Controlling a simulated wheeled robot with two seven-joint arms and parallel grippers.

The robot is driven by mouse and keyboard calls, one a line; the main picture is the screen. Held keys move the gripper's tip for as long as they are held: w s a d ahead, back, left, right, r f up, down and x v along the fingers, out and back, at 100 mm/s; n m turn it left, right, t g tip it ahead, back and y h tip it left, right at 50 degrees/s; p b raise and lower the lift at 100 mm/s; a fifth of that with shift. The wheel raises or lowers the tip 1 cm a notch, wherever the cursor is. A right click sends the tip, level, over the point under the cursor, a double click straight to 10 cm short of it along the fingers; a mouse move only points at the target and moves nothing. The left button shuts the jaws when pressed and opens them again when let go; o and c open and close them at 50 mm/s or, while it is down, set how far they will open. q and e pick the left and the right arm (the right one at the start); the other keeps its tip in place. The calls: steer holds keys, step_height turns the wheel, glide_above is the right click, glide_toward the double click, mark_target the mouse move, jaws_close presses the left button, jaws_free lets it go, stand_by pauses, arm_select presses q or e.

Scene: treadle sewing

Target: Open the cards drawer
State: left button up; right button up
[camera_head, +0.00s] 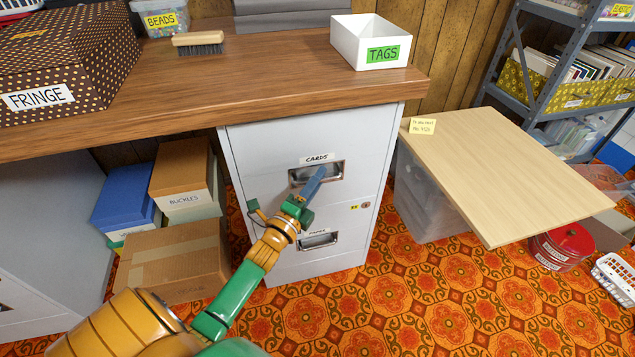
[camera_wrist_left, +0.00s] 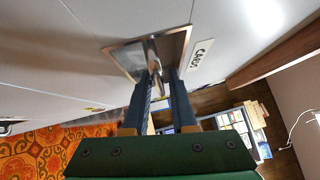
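The cards drawer (camera_head: 270,150) is the upper drawer of a light grey filing cabinet and looks shut. Its CARDS label (camera_head: 317,159) sits above a recessed metal handle (camera_head: 328,170); the label (camera_wrist_left: 201,58) and handle (camera_wrist_left: 175,45) also show in the left wrist view. My left gripper (camera_head: 318,175) is at this handle. In the left wrist view its two dark fingers (camera_wrist_left: 160,75) are parted, with the handle's metal lip between or just beyond their tips. Contact is not clear. My right gripper is not in view.
A lower drawer with its own handle (camera_head: 318,241) is beneath. The wooden tabletop (camera_head: 250,85) overhangs the cabinet and carries a white TAGS box (camera_head: 350,45). Boxes (camera_head: 175,255) stand left; a pale board (camera_head: 500,165) lies over a clear bin right. Patterned floor in front is open.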

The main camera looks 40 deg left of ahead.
arm_select(q)
jaws_close()
stand_by(1.4)
